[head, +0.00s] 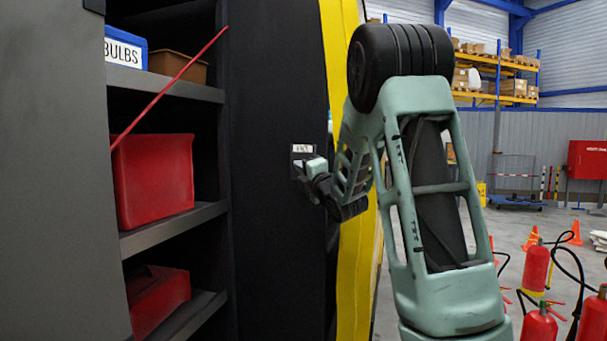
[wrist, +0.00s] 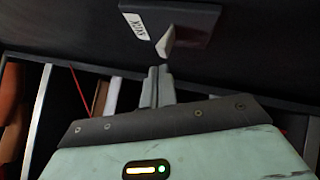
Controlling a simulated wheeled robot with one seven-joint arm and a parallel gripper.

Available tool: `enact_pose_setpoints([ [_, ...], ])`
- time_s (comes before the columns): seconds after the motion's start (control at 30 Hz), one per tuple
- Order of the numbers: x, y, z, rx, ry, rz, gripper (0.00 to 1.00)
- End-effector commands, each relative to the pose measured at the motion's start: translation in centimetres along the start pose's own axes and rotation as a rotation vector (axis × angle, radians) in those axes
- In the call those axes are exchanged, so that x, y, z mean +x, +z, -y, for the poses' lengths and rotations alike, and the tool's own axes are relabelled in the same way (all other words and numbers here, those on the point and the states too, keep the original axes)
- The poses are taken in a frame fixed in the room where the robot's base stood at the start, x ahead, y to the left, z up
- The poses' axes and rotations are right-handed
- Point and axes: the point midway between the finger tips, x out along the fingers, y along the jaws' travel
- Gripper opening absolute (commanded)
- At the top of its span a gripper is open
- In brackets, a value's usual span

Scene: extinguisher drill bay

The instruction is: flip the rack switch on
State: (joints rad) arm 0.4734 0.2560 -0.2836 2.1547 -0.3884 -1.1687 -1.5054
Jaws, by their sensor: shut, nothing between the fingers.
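The rack switch is a dark plate (wrist: 195,22) with a white label and a pale toggle lever (wrist: 166,42), seen in the wrist view. The lever sticks out toward my fingertips. My gripper (wrist: 159,70) is shut and empty, its fingertips right by the lever's tip; I cannot tell whether they touch. In the head view the white label (head: 302,148) shows on the dark panel, and my gripper (head: 304,172) is just below it. My gripper hides the lever there.
A shelf rack (head: 172,232) stands to the left with red bins (head: 153,180) and a blue BULBS box (head: 126,46). A thin red bar (head: 170,84) slants across it. Red fire extinguishers (head: 537,268) stand on the floor at the right.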

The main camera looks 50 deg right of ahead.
Motion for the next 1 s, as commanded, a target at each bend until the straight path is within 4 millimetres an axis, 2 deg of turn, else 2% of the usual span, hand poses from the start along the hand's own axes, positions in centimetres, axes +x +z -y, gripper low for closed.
enact_pose_setpoints([
  [0.27, -3.1, 0.0, -0.4, 0.000, 0.002, 0.001, 0.00],
  [0.6, -8.2, 0.1, -1.3, -0.001, 0.003, 0.002, 0.00],
  [0.8, -9.7, 0.1, -1.6, -0.001, 0.001, 0.000, 0.00],
  [1.0, -9.8, 0.1, -1.7, -0.001, 0.000, 0.000, 0.00],
])
